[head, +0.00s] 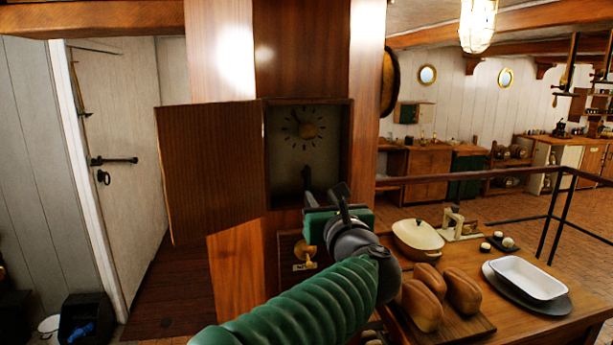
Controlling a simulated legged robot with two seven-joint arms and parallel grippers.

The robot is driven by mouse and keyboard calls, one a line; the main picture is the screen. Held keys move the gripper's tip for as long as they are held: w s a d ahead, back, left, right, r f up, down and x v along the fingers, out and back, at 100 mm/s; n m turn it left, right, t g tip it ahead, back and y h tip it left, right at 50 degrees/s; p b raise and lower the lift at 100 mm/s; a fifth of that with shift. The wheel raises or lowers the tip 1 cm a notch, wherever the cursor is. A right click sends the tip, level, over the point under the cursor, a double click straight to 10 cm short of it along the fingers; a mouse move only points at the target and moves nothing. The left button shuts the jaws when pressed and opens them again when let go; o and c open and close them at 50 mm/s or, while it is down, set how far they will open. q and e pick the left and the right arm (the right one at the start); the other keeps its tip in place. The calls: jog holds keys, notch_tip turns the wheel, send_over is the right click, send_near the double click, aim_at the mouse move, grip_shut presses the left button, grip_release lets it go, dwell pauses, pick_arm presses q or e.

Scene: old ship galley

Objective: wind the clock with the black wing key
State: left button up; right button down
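The finger gap is not clear. My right gripper is out of view.
Below the clock, a smaller compartment holds a brass fitting (305,250), beside an open lower flap (237,268). At right a wooden table (480,262) carries loaves (463,289), a lidded pot (417,238) and a white dish (528,277). A railing (470,180) runs behind.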

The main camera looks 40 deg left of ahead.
aim_at(309, 178)
pick_arm(q)
jog(key=p+x, duration=0.5)
jog(key=x, duration=1)
jog(key=shift+w+d, duration=0.1)
jog(key=shift+w+f, duration=0.15)
jog(key=shift+w, duration=0.05)
jog(key=shift+c, duration=0.6)
jog(key=shift+s, duration=0.1)
grip_shut()
